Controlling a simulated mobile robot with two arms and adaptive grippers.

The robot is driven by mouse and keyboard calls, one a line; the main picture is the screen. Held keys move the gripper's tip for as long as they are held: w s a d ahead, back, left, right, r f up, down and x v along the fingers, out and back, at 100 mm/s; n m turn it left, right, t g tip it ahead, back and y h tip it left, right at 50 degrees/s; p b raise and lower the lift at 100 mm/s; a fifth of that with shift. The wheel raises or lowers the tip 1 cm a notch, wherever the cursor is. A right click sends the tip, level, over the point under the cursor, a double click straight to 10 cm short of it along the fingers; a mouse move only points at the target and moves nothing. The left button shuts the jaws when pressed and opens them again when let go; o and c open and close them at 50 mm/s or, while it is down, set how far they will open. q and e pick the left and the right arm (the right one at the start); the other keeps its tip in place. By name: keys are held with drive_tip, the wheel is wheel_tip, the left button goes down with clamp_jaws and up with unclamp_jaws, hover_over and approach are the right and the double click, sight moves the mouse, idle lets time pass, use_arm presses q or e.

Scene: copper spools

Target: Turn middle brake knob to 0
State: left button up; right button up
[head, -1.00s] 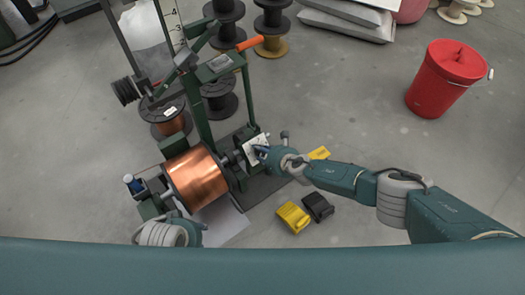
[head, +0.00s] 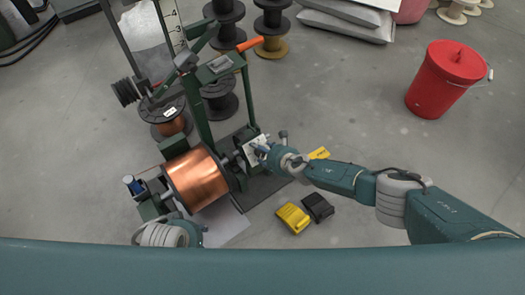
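The green winding machine (head: 203,125) carries a large copper spool (head: 196,179). To the right of the spool is a small pale panel (head: 251,143) with small dark marks. The middle brake knob cannot be made out; my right gripper (head: 260,147) covers part of the panel. The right gripper's fingers are at the panel's face, and I cannot tell whether they touch or are closed on a knob. My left gripper (head: 172,215) is low at the front left of the spool, partly hidden, its opening unclear.
A yellow block (head: 292,217) and a black block (head: 318,207) lie on the floor below the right arm. A red lidded bucket (head: 446,80) stands at right. Dark spools (head: 272,22) stand behind the machine.

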drive_tip(key=shift+s+d+r, duration=0.1)
drive_tip(key=shift+s+r, duration=0.2)
drive_tip(key=shift+r, duration=0.3)
drive_tip(key=v, duration=1.1)
drive_tip(key=shift+f, duration=0.35)
drive_tip(key=shift+s+d, duration=0.1)
drive_tip(key=shift+d, duration=0.05)
